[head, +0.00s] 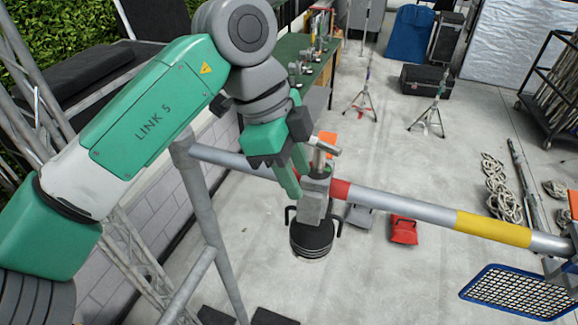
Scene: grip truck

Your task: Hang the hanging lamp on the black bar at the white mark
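The hanging lamp (311,238) has a round black body with side handles and a grey clamp (315,196) on top. It hangs upright, with the clamp at a grey bar (400,204), just left of a red band (340,190). Whether the clamp is hooked over the bar or in front of it, I cannot tell. My gripper (296,186) has its green fingers at the left side of the clamp, by a short grey handle. Its grip is partly hidden. No black bar and no white mark are clear in this view.
The grey bar also bears a yellow band (494,229). A blue mesh basket (516,292) is at lower right. A green-topped table (290,48) with gear stands behind my arm. Light stands (430,112), rope coils (500,188) and a red bag (403,230) are on the floor.

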